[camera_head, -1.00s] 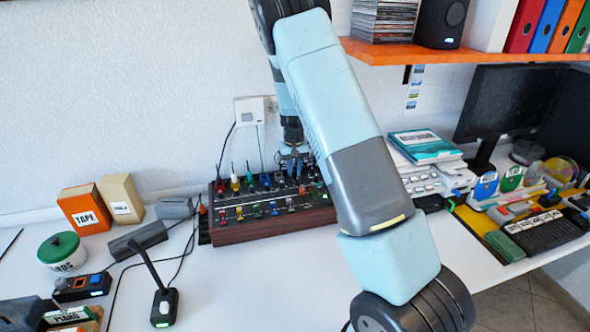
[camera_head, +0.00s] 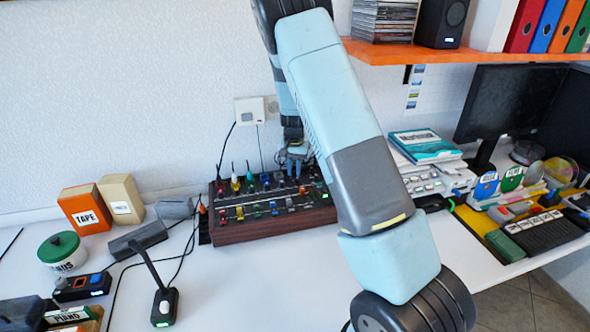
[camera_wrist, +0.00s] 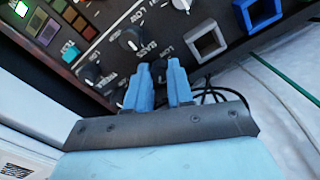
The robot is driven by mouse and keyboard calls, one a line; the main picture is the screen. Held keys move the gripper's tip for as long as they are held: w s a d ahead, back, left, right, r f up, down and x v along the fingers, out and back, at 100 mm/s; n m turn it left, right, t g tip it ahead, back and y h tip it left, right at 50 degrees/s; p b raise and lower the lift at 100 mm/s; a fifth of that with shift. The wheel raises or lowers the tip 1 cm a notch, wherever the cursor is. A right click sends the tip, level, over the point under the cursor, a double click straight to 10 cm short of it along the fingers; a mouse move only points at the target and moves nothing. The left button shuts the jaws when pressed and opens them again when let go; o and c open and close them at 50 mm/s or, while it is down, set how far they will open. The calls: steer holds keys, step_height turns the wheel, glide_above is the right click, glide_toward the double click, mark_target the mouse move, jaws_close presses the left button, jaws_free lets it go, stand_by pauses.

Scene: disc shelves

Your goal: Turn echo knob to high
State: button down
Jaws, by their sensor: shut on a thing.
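The mixer-like control panel (camera_head: 270,213) with wooden sides stands on the table against the wall. My gripper (camera_head: 297,158) reaches down at its back right part. In the wrist view my gripper (camera_wrist: 160,68) has its two blue fingers close together at the panel, shut on a small knob that the fingers mostly hide. A round dark knob with a light pointer (camera_wrist: 131,39) sits just beyond the fingers, and another dark knob (camera_wrist: 92,73) is to the left. White lettering lies near the fingertips, some of it reading LOW. I cannot read a clear echo label.
Cable sockets, one grey (camera_wrist: 208,43) and one blue (camera_wrist: 258,12), stand on the panel right of the fingers. Several coloured plugs with cables rise from the panel's left half. An orange shelf (camera_head: 450,52) hangs at upper right.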

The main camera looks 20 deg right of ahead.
mark_target(294, 171)
steer(key=c, duration=1)
jaws_free()
steer(key=shift+r, duration=0.1)
steer(key=shift+r, duration=3.85)
